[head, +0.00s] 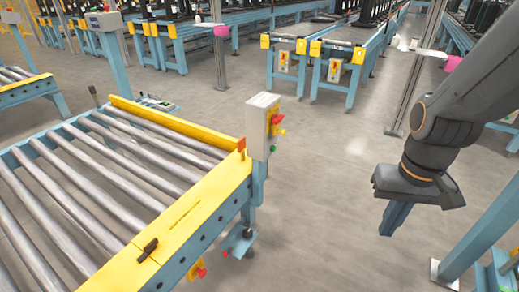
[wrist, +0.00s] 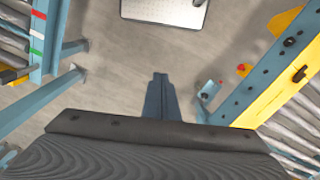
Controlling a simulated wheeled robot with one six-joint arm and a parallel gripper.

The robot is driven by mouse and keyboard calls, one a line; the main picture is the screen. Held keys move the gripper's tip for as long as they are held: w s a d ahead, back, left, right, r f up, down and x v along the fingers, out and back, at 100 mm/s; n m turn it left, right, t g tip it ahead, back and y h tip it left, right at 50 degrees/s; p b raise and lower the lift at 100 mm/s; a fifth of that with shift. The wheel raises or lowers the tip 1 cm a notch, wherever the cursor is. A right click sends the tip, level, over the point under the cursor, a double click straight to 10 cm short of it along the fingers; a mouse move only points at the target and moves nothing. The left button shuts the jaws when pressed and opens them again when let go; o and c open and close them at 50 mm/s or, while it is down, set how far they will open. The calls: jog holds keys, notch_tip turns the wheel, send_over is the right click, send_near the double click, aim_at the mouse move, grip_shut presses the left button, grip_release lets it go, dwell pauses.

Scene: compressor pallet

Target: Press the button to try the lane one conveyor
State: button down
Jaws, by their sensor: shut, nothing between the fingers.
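The roller conveyor (head: 205,207) with a yellow end plate and blue frame fills the left of the head view. A grey control box (head: 259,124) stands on a post at its corner, with a red button (head: 277,119) and a yellow and a green part on its right face. A second red button (head: 200,271) on a yellow box sits low under the conveyor frame. My gripper (head: 395,219) hangs to the right of the conveyor, apart from the control box, its blue fingers together and empty. In the wrist view, the closed fingers (wrist: 159,82) point over bare floor, with the conveyor edge (wrist: 273,88) at right.
A blue post with a metal foot (head: 482,235) stands at the lower right, near my gripper. More conveyors with yellow-capped ends (head: 345,54) stand at the back. The grey floor (head: 335,200) between conveyor and gripper is clear. A pale plate (wrist: 165,10) lies at the top of the wrist view.

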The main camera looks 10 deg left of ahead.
aim_at(274, 149)
jog(key=w+a+f+n+t+b, duration=0.3)
jog(key=w+f+b, duration=0.35)
jog(key=w, duration=0.55)
jog(key=w+a+f+n+t+b, duration=0.1)
jog(key=w+f+n+t+b, duration=0.25)
jog(key=w+f+b, duration=0.6)
jog(key=w+a+f+n+t+y+b, duration=0.2)
jog(key=w+a+n+t+y+b, duration=0.1)
jog(key=w+a, duration=0.4)
jog(key=w+a+f+n+t+y+b, duration=0.1)
jog(key=w+a+n+t+y+b, duration=0.3)
jog(key=w, duration=0.9)
jog(key=a+n+t+b, duration=0.1)
jog(key=a+t+b, duration=0.2)
jog(key=b, duration=0.1)
jog(key=shift+w+f+y, duration=0.3)
jog(key=shift+f, duration=0.1)
jog(key=shift+t, duration=0.25)
jog(key=shift+a, duration=0.15)
jog(key=w+a+b, duration=0.1)
jog(key=w+a, duration=0.2)
jog(key=a, duration=0.5)
